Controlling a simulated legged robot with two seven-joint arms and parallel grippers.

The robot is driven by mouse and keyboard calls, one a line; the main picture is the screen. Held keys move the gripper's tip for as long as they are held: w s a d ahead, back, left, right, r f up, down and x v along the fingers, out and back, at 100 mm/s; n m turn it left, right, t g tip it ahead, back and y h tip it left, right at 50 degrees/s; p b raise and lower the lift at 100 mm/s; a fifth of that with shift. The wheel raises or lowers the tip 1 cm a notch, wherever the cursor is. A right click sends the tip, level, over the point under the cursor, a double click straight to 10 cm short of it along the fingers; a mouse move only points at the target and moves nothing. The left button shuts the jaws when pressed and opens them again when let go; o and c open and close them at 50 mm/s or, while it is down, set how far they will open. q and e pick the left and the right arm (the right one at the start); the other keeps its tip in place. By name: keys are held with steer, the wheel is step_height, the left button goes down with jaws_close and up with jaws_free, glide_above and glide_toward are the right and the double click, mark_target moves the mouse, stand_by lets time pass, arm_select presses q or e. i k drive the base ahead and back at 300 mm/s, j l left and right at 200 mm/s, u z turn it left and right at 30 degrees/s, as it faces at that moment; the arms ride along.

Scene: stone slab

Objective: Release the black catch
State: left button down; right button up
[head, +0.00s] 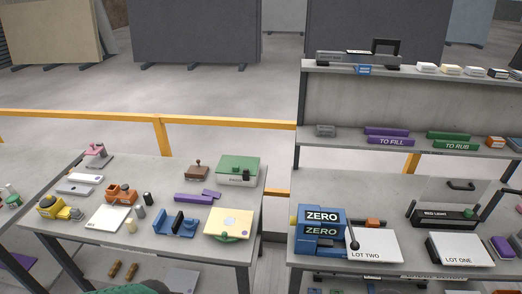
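No part in view is clearly marked as the black catch. A green-topped box (238,166) stands at the back right of the left table, with a small dark fitting (246,177) on its front that may be a catch; it is too small to tell whether it is fastened. A blue block (321,231) labelled ZERO stands on the right table, with a black lever (352,236) at its right side. A black box (445,216) with a lettered label stands further right. Neither of my grippers is in view.
The left table (165,238) holds several small items, among them a purple block (195,198) and a blue cradle (176,224). White slabs marked LOT TWO (375,246) and LOT ONE (460,249) lie on the right table. A yellow rail (230,123) runs behind. A gap separates the tables.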

mark_target(246, 173)
steer(key=i+j+z, duration=0.35)
steer(key=i, duration=0.15)
steer(key=i+j+z, duration=0.3)
steer(key=i+j, duration=0.15)
steer(key=i+j+z, duration=0.35)
steer(key=j, duration=0.35)
